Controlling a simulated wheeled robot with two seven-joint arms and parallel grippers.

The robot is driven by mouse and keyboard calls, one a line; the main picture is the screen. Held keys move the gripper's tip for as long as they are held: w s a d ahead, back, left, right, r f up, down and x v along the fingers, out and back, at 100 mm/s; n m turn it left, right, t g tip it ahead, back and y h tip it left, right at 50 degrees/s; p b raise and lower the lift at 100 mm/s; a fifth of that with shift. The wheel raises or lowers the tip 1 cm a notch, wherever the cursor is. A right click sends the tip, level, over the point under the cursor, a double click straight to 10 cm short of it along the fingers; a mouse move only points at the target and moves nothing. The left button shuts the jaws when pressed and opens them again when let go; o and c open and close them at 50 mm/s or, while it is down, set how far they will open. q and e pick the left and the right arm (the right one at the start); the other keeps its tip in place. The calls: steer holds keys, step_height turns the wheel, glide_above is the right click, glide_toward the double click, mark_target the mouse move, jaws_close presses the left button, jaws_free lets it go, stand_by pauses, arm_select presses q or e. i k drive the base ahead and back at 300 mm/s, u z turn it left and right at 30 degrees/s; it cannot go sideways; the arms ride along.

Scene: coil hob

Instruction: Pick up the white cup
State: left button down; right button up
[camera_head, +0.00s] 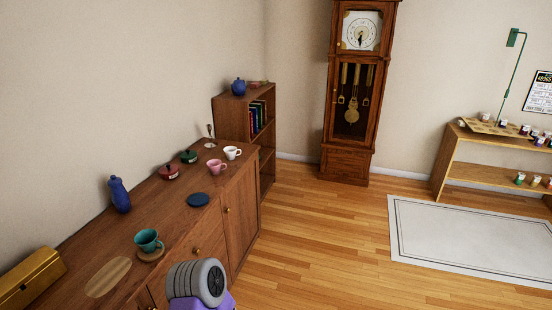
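The white cup (232,153) stands upright on the far part of the brown wooden sideboard (157,206), close to its right edge. A pink cup (216,167) stands just nearer and a little to the left of it. Neither of my grippers is in view. A grey and purple part of mine (196,283) shows at the bottom, well short of the white cup.
The sideboard also bears a teal cup (148,241), a dark blue disc (198,199), a blue bottle (119,195), a red pot (169,173) and a green pot (189,157). A bookshelf (231,118) stands beyond.

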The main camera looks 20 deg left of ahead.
mark_target(233, 154)
steer(key=z, duration=0.3)
steer(key=i, duration=1.2)
steer(key=u, duration=0.45)
steer(key=i, duration=1.45)
steer(key=u, duration=1.2)
